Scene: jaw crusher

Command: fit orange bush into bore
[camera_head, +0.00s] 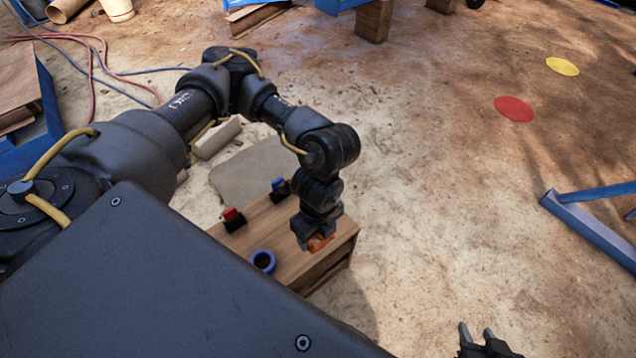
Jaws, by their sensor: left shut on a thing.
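My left gripper (313,239) is shut on the orange bush (320,244), above the right part of a wooden box (318,268). Only part of the bush shows below the fingers. A blue ring (263,261) with a round dark opening sits on the box top, to the left of the bush and apart from it. I cannot tell for sure whether this opening is the bore. My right gripper (477,332) shows at the bottom edge, its two fingers apart and nothing visible between them.
A red piece (230,214) and a blue piece (278,184) sit in black holders on the box. A blue metal frame (590,230) lies at the right. Red (514,109) and yellow (562,66) discs mark the open sandy ground. Hoses (92,65) lie at upper left.

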